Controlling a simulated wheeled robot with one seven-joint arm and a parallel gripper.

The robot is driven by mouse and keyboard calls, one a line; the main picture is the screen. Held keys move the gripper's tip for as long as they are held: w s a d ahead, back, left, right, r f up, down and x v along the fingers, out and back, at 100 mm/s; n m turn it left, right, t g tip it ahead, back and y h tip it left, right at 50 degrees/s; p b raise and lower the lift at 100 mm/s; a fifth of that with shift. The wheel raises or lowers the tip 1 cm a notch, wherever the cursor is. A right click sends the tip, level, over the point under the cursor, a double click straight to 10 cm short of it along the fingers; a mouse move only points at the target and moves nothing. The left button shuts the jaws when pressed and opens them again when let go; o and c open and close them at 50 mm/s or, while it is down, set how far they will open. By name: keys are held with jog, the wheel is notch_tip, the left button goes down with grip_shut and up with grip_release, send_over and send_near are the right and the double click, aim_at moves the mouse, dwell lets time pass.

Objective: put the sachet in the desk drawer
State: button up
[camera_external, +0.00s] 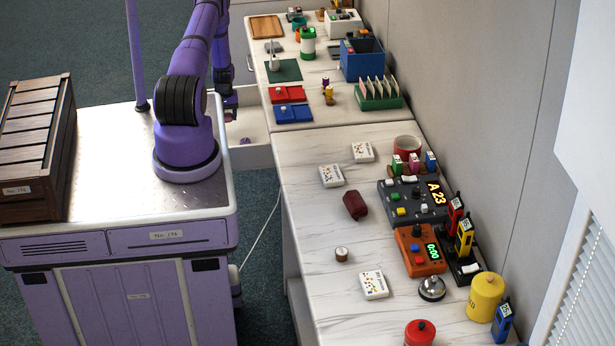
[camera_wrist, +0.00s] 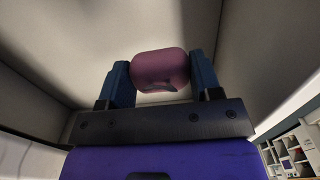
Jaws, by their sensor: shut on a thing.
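My gripper (camera_wrist: 160,82) is shut on a rounded, purple-pink sachet (camera_wrist: 160,66), held between the two blue fingertips in the wrist view. In the external view my gripper (camera_external: 229,110) hangs over the far left corner of the open, pale desk drawer (camera_external: 258,155); the sachet in it cannot be made out clearly there. The drawer is pulled out on the left side of the desk, its inside partly in sight. A small purple thing (camera_external: 245,141) shows in the drawer; what it is, is too small to tell.
A dark red pouch-like thing (camera_external: 355,205) lies on the white desk (camera_external: 310,240), among white boxes (camera_external: 331,176) and a small round jar (camera_external: 341,254). Control boxes (camera_external: 420,248) and handheld radios line the wall side. A wooden crate (camera_external: 35,150) stands on my base.

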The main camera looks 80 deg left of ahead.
jog(key=shift+f, duration=2.65)
jog(key=o, duration=0.9)
jog(key=shift+f, duration=0.1)
